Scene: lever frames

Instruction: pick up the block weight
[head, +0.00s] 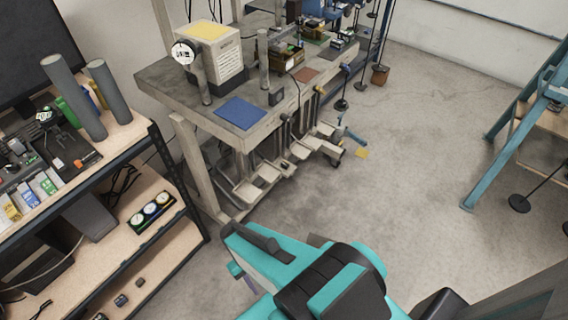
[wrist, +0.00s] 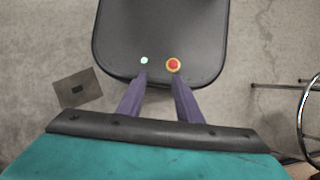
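I cannot tell for sure which thing is the block weight. A small brown block-like thing (head: 380,75) hangs low at the far end of the bench in the head view, and it is too small to tell more. My gripper (wrist: 159,77) shows in the wrist view as two purple fingers set apart, with nothing between them. The fingers lie over my own dark base with its red button. In the head view only a bit of purple shows past my teal arm, low in the middle, away from the bench.
A bench (head: 160,75) with a blue mat (head: 240,113) and a box (head: 215,55) stands ahead. A shelf unit (head: 165,185) with tools is at left. A teal frame (head: 500,150) stands at right. A grey plate (wrist: 77,99) lies on the floor.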

